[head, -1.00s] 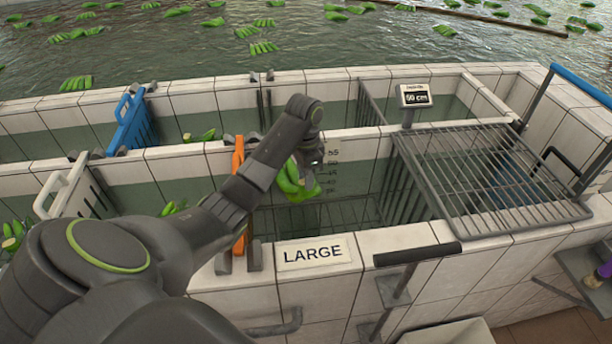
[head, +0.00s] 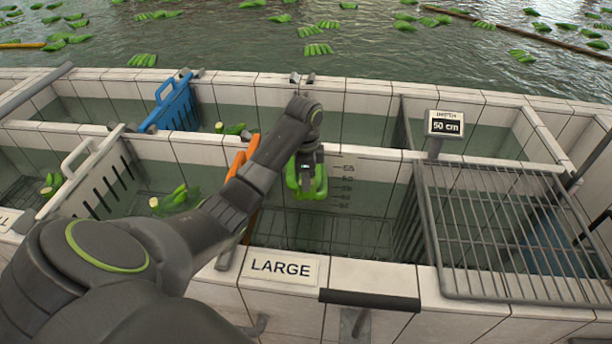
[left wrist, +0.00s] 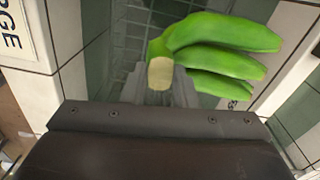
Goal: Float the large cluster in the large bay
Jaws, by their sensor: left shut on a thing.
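A green banana cluster (head: 307,179) hangs from my left gripper (head: 308,158) over the bay behind the "LARGE" sign (head: 281,267). The gripper is shut on it. In the left wrist view the cluster (left wrist: 215,50) shows several green fingers and a pale cut crown beside my gripper (left wrist: 165,88). The large bay (head: 350,215) has white tiled walls, green water and a wire rack at its bottom. The cluster is near the bay's far wall with its depth marks. Whether it touches the water I cannot tell. My right gripper is out of view.
An orange divider (head: 241,160) stands at the bay's left, partly behind my arm. A metal grate (head: 510,230) covers the section at right, beside a "50 cm" display (head: 444,123). A white gate (head: 100,180) and a blue gate (head: 172,105) stand at left. Other clusters (head: 175,201) float in the neighbouring bay.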

